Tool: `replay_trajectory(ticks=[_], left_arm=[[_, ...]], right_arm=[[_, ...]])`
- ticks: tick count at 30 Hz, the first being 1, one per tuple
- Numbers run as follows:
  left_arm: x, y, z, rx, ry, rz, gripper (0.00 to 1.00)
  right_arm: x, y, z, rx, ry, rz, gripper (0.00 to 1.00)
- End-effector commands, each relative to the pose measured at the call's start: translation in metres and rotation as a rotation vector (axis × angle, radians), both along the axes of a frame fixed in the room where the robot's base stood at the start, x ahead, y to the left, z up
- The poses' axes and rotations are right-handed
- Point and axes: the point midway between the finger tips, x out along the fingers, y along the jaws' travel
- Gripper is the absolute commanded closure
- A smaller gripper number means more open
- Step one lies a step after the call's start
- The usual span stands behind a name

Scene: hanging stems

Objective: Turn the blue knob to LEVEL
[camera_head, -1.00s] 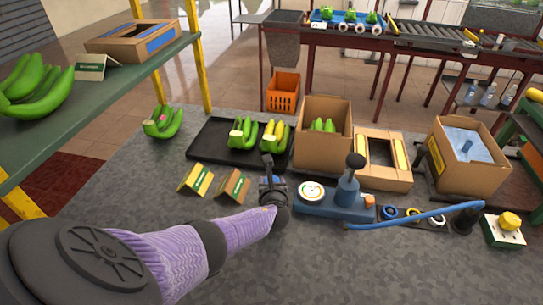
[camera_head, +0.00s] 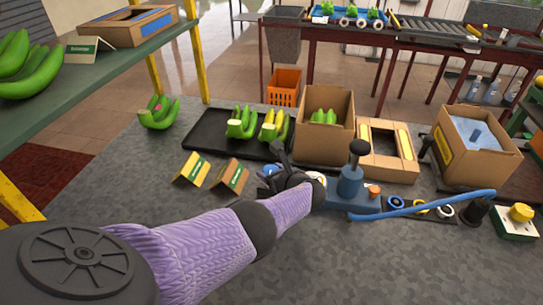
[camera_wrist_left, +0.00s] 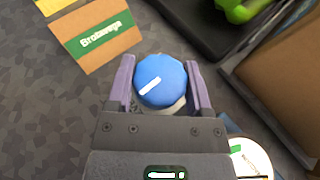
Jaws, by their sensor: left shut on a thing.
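The blue knob (camera_wrist_left: 162,76) sits between the two fingers of my left gripper (camera_wrist_left: 160,88) in the left wrist view. The fingers press its two sides. A short white mark on its top points to the lower left in that view. In the head view my left gripper (camera_head: 277,167) is at the left end of the blue device (camera_head: 350,190), with a little of the blue knob (camera_head: 270,170) showing beside it. No LEVEL label is readable. The white dial (camera_wrist_left: 252,160) is partly visible at the lower right of the wrist view. My right gripper is out of view.
Two folded cards (camera_head: 192,169) (camera_head: 231,176) stand left of the device. A black tray (camera_head: 210,139) with bananas and an open cardboard box (camera_head: 340,149) lie behind it. A blue hose (camera_head: 425,207) runs right. The grey table front is clear.

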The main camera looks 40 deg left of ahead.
Motion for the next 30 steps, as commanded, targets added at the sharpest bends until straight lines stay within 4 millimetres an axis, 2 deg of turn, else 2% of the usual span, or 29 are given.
replay_trajectory(ticks=[11, 12, 16, 17, 24, 26, 30], left_arm=[[0.000, 0.000, 0.000, -0.001, -0.001, 0.005, 0.93], [0.000, 0.000, 0.000, -0.001, -0.001, 0.005, 0.30], [0.000, 0.000, 0.000, -0.001, -0.001, 0.005, 0.03], [0.000, 0.000, 0.000, -0.001, 0.000, 0.004, 0.00], [-0.001, -0.003, 0.003, -0.001, 0.000, 0.004, 0.00], [-0.002, -0.010, 0.009, -0.001, -0.001, 0.003, 0.00], [-0.011, -0.043, 0.027, -0.003, -0.001, 0.001, 0.00]], right_arm=[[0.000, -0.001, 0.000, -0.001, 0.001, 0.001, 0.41], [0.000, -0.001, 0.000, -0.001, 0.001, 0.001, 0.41], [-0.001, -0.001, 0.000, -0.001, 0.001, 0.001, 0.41], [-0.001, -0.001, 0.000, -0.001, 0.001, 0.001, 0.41], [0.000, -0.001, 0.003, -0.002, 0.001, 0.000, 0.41], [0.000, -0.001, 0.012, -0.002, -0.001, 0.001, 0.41], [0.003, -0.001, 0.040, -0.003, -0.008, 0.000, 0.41]])
